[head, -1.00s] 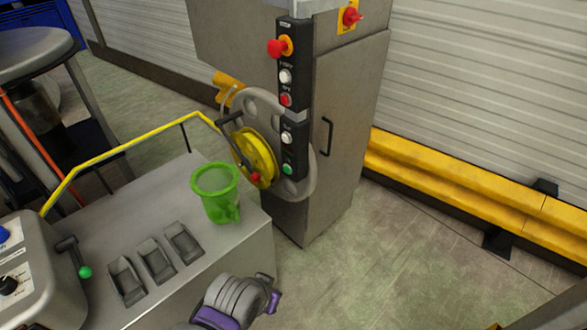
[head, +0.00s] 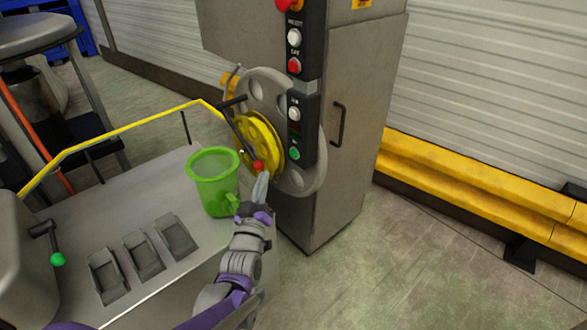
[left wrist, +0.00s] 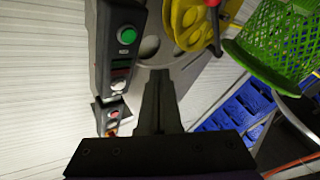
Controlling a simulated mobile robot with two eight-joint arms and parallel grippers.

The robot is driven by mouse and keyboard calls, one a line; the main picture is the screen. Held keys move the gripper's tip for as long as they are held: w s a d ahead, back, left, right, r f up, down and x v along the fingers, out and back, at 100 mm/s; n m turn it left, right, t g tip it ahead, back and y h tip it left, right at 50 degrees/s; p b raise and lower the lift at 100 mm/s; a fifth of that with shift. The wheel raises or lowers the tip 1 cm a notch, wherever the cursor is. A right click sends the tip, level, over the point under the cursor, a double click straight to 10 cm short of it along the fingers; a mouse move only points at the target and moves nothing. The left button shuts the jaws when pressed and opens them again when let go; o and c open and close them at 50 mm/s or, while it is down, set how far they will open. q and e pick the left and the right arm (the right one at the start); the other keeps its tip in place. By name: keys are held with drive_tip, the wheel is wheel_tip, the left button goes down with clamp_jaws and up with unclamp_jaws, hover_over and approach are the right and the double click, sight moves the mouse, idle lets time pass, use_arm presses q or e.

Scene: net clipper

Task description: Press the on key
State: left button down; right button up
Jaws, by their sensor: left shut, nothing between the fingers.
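A black key panel on the grey machine carries a round green key (head: 294,153) at its lower end, with a white key (head: 294,114) above it. The small labels are too blurred to read surely. In the left wrist view the green key (left wrist: 127,36) is at the upper left and the white key (left wrist: 121,86) is below it. My left gripper (head: 262,185) is shut and empty, pointing up, below and left of the green key and apart from it. Its shut fingers show in the left wrist view (left wrist: 158,82). My right gripper is not in view.
A green mesh basket (head: 213,180) stands on the grey bench close to my left gripper. A yellow wheel with a red-knobbed crank (head: 258,165) is beside the panel. Another white key (head: 294,37) and a red key (head: 294,65) sit higher up. Floor to the right is clear.

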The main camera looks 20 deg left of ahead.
sight(293, 154)
use_arm(q)
drive_tip(key=shift+s+a+n+t+y, duration=0.1)
drive_tip(key=shift+a+n+t+y, duration=0.35)
drive_tip(key=shift+a+y, duration=0.35)
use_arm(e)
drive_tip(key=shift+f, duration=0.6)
use_arm(q)
drive_tip(key=w+d+b, duration=0.1)
drive_tip(key=w+d, duration=0.2)
drive_tip(key=w, duration=0.5)
drive_tip(key=shift+d, duration=0.15)
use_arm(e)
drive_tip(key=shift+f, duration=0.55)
use_arm(q)
drive_tip(key=shift+w, duration=0.2)
idle(0.4)
drive_tip(key=shift+w+d, duration=0.15)
drive_tip(key=shift+w, duration=0.1)
